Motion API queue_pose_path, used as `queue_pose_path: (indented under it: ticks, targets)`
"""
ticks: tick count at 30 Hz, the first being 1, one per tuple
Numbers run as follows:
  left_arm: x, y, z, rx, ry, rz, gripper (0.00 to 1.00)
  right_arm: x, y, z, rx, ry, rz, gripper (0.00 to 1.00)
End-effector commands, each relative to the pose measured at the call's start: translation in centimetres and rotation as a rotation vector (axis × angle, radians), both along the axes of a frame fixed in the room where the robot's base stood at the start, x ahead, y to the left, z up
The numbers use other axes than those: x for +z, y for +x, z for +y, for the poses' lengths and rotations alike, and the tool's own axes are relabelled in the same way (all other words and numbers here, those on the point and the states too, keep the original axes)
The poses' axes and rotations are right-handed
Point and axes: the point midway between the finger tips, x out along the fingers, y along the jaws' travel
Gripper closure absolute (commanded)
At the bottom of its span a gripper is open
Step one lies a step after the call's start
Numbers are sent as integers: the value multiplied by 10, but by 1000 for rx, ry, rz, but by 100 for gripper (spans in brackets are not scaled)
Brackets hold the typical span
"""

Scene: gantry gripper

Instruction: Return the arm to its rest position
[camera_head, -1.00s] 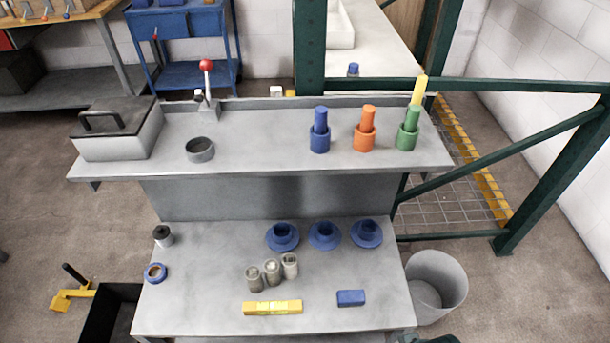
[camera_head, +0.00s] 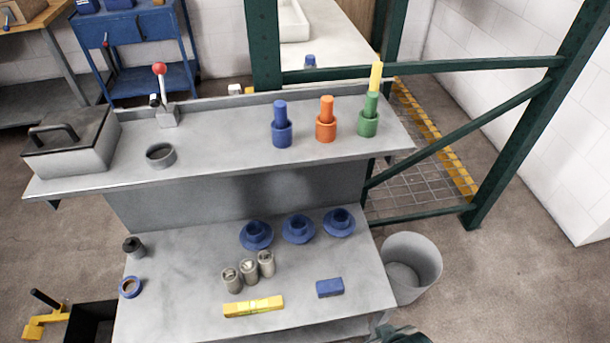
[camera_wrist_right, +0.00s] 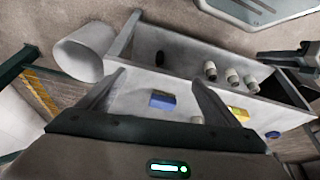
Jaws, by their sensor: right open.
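In the right wrist view my right gripper (camera_wrist_right: 160,90) is open, with nothing between its fingers. It hangs above the workbench's lower top, which also shows in the head view (camera_head: 190,262). A blue block (camera_wrist_right: 162,100) shows beyond the fingers, on the bench. A small dark green part of an arm of mine (camera_head: 405,335) shows at the bottom edge of the head view; no gripper shows there. In the right wrist view a dark arm end (camera_wrist_right: 288,58), which looks like my left gripper, is at the right edge; its jaws are unclear.
The lower bench holds a yellow bar (camera_head: 254,306), several blue and grey cups and a tape roll (camera_head: 130,287). The raised shelf (camera_head: 220,134) holds blue, orange and green posts and a toolbox (camera_head: 73,143). A bin (camera_head: 411,268) and green frame (camera_head: 505,163) stand at right.

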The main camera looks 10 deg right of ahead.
Motion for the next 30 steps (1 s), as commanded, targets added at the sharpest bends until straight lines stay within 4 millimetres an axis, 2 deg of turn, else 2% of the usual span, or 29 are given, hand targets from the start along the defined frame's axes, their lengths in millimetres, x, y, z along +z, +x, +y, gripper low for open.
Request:
queue_pose_path:
  ticks: [4,9,14,18,24,30]
  targets:
    - [-2,-7,2,0,3,9,69,-48,13,8,6,14,-34,15]
    - [-2,-6,0,1,0,7,69,-109,23,20,17,36,-93,15]
    - [0,0,-6,4,-7,1,69,-161,23,30,27,57,-148,15]
    - [3,7,-11,7,-14,-8,69,-201,15,38,38,75,-196,15]
    - [5,13,-12,7,-16,-15,69,-237,-1,44,48,96,-252,15]
    - [3,10,-8,5,-10,-11,69,-249,-8,46,54,106,-279,15]
